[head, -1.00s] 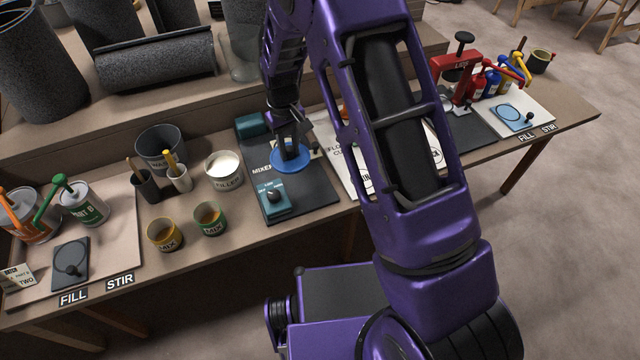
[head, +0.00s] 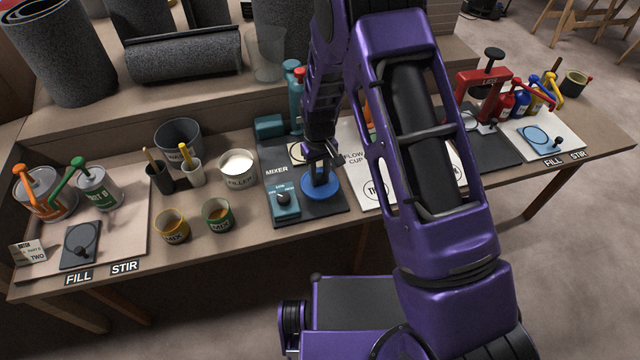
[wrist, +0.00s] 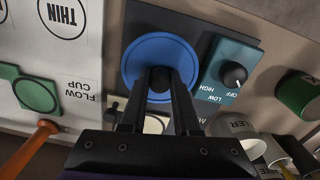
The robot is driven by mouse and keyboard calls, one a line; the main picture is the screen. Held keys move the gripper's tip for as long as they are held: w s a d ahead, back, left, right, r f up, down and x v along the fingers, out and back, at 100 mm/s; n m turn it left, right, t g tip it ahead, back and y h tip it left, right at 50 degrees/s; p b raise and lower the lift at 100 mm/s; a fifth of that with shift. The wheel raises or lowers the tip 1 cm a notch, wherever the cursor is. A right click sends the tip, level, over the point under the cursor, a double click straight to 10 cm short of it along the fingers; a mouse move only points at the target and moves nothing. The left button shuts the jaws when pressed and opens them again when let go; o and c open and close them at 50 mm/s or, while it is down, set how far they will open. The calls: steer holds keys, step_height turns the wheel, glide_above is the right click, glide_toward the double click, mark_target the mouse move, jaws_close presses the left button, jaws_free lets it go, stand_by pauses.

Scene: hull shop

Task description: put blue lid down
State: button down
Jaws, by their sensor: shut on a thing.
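The blue lid (head: 320,188) is a round disc, over the right part of the dark mixer mat (head: 325,213) in the head view. My gripper (head: 320,170) points down at its middle. In the wrist view, the lid (wrist: 137,50) shows beyond my gripper (wrist: 160,82), whose fingers are shut on a dark knob at the lid's centre. The dark mat shows around part of the lid. I cannot tell whether the lid touches the mat or hangs just above it.
The teal mixer control box (head: 284,200) stands close left of the lid. A filler tub (head: 237,168) and two mix cups, yellow-banded (head: 172,228) and green-banded (head: 217,216), stand further left. The white flow cup sheet (head: 372,200) lies to the right, partly behind my arm.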

mark_target(320, 183)
steer(key=shift+f, duration=1.7)
steer(key=shift+f+b, duration=0.2)
steer(key=shift+b, duration=0.2)
steer(key=c, duration=0.6)
jaws_free()
steer(key=shift+c, duration=0.2)
steer(key=shift+r, duration=0.15)
step_height(320, 183, up, 12)
steer(key=shift+r+p, duration=0.1)
steer(key=shift+p, duration=1)
